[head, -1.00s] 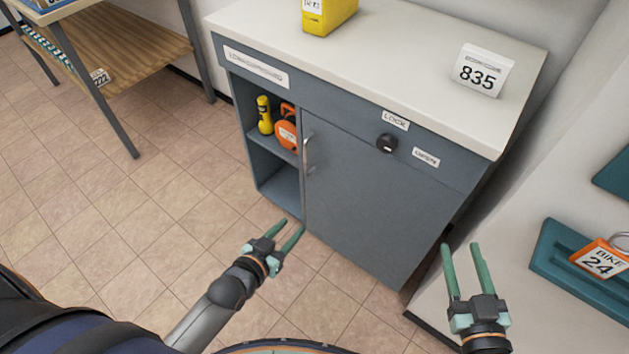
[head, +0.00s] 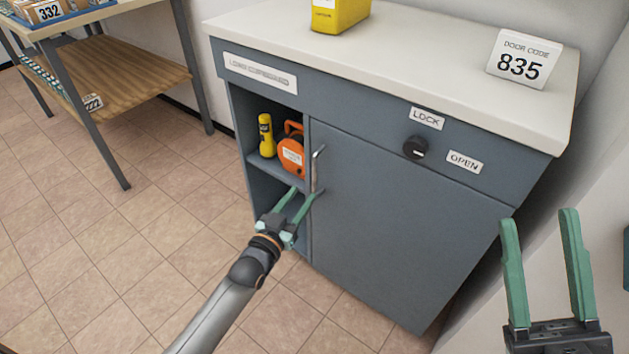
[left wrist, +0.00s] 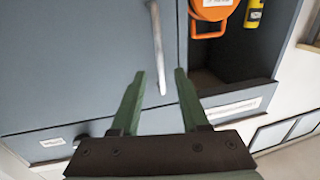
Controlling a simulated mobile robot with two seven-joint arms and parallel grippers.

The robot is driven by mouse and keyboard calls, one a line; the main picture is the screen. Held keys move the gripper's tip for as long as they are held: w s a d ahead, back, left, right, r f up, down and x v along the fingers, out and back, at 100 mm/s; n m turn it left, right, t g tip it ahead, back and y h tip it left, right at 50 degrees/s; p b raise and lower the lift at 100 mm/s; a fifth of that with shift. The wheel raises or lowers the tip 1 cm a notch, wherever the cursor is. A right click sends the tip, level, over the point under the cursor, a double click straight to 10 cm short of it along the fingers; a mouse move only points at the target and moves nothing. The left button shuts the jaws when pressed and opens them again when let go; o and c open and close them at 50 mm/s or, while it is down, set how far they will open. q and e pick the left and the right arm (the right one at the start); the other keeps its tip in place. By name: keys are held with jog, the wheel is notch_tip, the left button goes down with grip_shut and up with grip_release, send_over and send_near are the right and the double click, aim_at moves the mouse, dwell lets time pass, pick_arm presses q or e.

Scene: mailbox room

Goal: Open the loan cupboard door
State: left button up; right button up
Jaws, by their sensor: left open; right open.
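The loan cupboard (head: 380,110) is grey-blue with a pale top. Its door (head: 390,225) is shut and has a vertical metal handle (head: 318,168) at its left edge. A black knob (head: 416,148) sits above the door between the LOCK label (head: 427,118) and the OPEN label (head: 465,162). My right gripper (head: 540,218) is open and empty, right of the cupboard front.
Left of the door, open shelves hold a yellow torch (head: 266,135) and an orange reel (head: 291,154). A door code sign reading 835 (head: 522,60) and a yellow box (head: 340,14) stand on top. A table with a wooden shelf (head: 130,75) is at left. The tiled floor before the cupboard is clear.

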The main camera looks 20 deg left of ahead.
aim_at(314, 177)
pick_arm(q)
jog(key=w, duration=0.2)
jog(key=w+d+b, duration=0.1)
jog(key=w, duration=0.2)
jog(key=w+b, duration=0.1)
jog(key=w, duration=0.2)
jog(key=shift+d, duration=0.15)
jog(key=shift+c, duration=0.2)
grip_shut()
dwell(0.9)
